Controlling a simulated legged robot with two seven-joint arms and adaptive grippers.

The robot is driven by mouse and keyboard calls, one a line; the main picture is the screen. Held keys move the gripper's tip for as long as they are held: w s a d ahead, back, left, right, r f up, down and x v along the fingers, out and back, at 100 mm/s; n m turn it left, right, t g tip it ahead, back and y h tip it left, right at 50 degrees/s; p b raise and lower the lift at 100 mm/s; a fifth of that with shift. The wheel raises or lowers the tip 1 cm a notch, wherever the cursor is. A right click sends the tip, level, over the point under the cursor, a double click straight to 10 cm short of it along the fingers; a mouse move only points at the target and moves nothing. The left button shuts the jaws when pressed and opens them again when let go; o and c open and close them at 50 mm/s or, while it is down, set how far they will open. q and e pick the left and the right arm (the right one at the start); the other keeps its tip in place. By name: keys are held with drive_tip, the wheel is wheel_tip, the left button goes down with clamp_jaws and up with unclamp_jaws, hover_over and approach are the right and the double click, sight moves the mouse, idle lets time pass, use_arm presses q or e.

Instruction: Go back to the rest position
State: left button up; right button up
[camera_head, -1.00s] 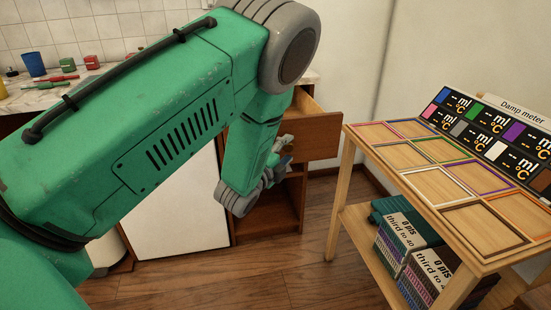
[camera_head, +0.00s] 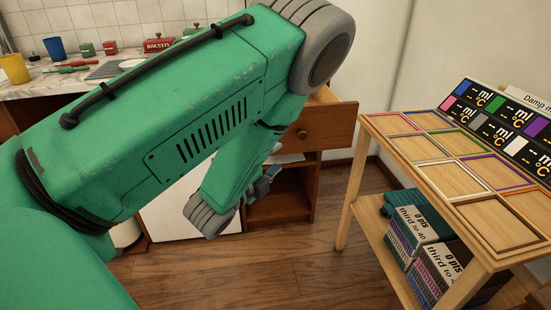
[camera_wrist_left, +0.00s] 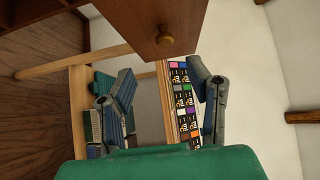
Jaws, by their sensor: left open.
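My left arm comes in from the left and crosses the head view in a bent pose. My left gripper (camera_head: 264,182) hangs in front of the wooden cabinet, mostly hidden behind my own forearm. In the left wrist view the gripper (camera_wrist_left: 160,100) has its two fingers wide apart with nothing between them. The open drawer (camera_wrist_left: 148,25) with a round knob is close by in the wrist view; in the head view the drawer front (camera_head: 325,127) is just right of my arm. My right gripper is not in view.
A wooden stand (camera_head: 420,178) with coloured frames and a display board is at the right, with boxes (camera_head: 412,232) on its lower shelf. A counter (camera_head: 25,88) with a blue cup (camera_head: 55,47), yellow cup (camera_head: 15,69) and red biscuit tin (camera_head: 158,45) is behind. The floor between is clear.

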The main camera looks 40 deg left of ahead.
use_arm(q)
drive_tip(key=shift+a, duration=0.15)
drive_tip(key=s+d+f+n+g+p, duration=0.3)
drive_tip(key=s+f+n+g+p, duration=0.3)
drive_tip(key=s+f+n+g, duration=0.5)
drive_tip(key=s+d+f+n+g+p, duration=0.1)
drive_tip(key=s+d+f+n+g, duration=0.1)
drive_tip(key=s, duration=0.6)
drive_tip(key=s+d+f+n+g+h+p, duration=0.1)
drive_tip(key=s+d+f+n+g+p, duration=0.1)
drive_tip(key=s, duration=0.6)
drive_tip(key=d+f+n+g, duration=0.1)
drive_tip(key=d+g, duration=0.1)
drive_tip(key=d, duration=0.1)
drive_tip(key=shift+s+h, duration=0.3)
drive_tip(key=shift+s, duration=0.1)
drive_tip(key=shift+w, duration=0.1)
drive_tip(key=shift+a, duration=0.1)
